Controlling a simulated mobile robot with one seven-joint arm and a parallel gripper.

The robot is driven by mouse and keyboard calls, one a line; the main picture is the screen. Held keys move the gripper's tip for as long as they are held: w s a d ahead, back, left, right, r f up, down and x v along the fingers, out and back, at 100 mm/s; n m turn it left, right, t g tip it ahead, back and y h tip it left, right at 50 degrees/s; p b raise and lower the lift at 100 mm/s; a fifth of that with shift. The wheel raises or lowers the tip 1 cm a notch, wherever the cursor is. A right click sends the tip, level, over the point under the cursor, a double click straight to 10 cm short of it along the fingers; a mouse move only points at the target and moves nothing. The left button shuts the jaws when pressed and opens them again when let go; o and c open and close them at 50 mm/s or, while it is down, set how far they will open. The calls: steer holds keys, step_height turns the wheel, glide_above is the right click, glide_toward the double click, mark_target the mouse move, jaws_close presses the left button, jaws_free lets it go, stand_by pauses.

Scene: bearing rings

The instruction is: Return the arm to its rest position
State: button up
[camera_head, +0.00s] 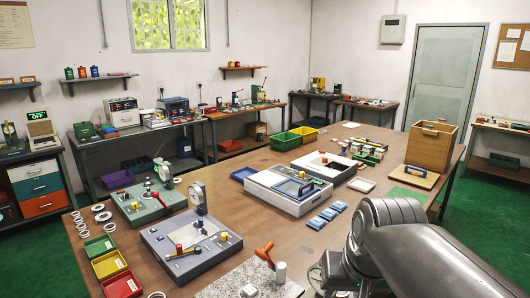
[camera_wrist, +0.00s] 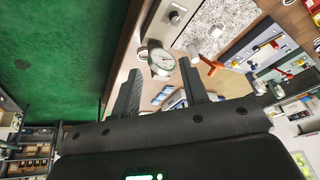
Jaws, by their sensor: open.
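My gripper (camera_wrist: 160,66) shows in the wrist view with its two dark fingers spread apart. Nothing is held between them. A round white dial (camera_wrist: 161,62) shows behind the gap between the fingers; I cannot tell its distance. In the head view my arm (camera_head: 395,235) reaches in from the lower right over the table's near right part, and my gripper is not distinguishable there. Several bearing rings (camera_head: 103,216) lie at the left edge of the wooden table (camera_head: 240,165).
Grey and green gauge stations (camera_head: 190,245) stand left of centre. A speckled stone plate (camera_head: 245,280) with an orange-handled tool (camera_head: 264,256) is near my arm. Green, yellow and red bins (camera_head: 110,264) line the left edge. A wooden box (camera_head: 431,146) stands at the far right. Green floor (camera_wrist: 50,60) is beside the table.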

steer(key=s+d+f+t, duration=0.1)
steer(key=s+f, duration=0.3)
steer(key=s, duration=0.1)
steer(key=shift+f+n, duration=0.15)
steer(key=shift+n, duration=0.25)
steer(key=shift+o, duration=0.5)
